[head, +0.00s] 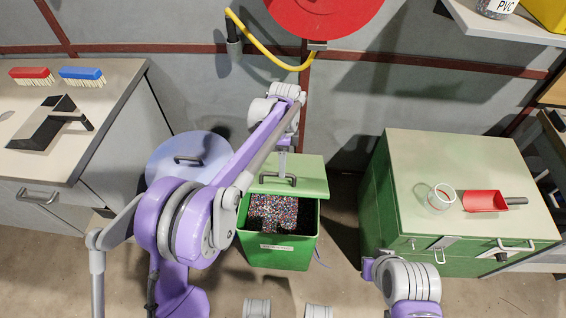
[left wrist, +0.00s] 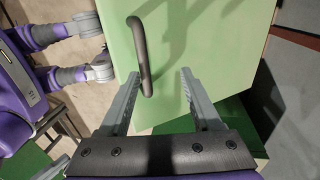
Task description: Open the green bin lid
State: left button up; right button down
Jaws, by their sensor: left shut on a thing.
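The green bin (head: 277,252) stands on the floor in the middle of the head view. Its pale green lid (head: 312,175) is raised and tilted back at the far side, leaving the front part of the opening uncovered. Multicoloured granules (head: 272,208) show inside. The dark lid handle (head: 292,180) also shows in the left wrist view (left wrist: 140,55). My left gripper (head: 283,165) is at this handle, shut on it. In the left wrist view, my left gripper's fingers (left wrist: 160,73) are on either side of the handle's near end. My right gripper is not visible.
A blue round lid with a handle (head: 205,150) is left of the bin, partly behind my left arm. A green cabinet (head: 400,175) with a red scoop (head: 484,201) and a clear round container (head: 442,196) stands right. A workbench (head: 105,95) stands left.

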pick_arm(q)
notch_tip(320, 180, up, 10)
jog(key=w+p, duration=0.1)
jog(key=w, duration=0.1)
jog(key=shift+r+p, duration=0.25)
jog(key=shift+p, duration=0.1)
